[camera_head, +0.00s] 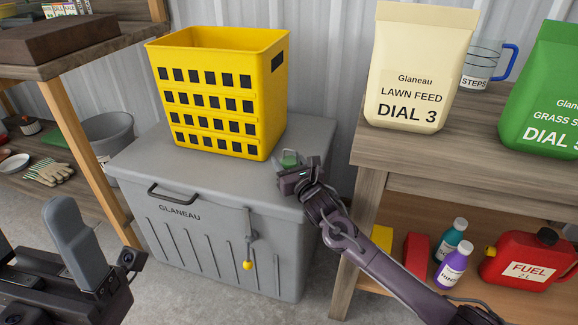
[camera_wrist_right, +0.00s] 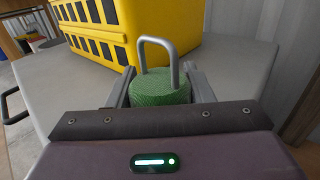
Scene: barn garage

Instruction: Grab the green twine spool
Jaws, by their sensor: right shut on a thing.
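The green twine spool (camera_head: 290,159) is on the grey storage chest's lid, to the right of the yellow crate. In the right wrist view the spool (camera_wrist_right: 160,90) has a textured green side, and a grey metal loop rises by it. My right gripper (camera_head: 291,170) is shut on the spool, with one finger on each side of it in the wrist view. The gripper hides part of the spool in the head view. My left gripper (camera_head: 68,230) is at the lower left, away from the spool; its finger spacing is unclear.
The grey chest (camera_head: 150,165) has a front handle and a yellow-ended latch. The yellow crate (camera_head: 215,110) stands close behind the spool. A wooden bench (camera_head: 372,155) with a lawn feed bag (camera_head: 420,60) stands to the right. A wooden shelf (camera_head: 80,62) is at left.

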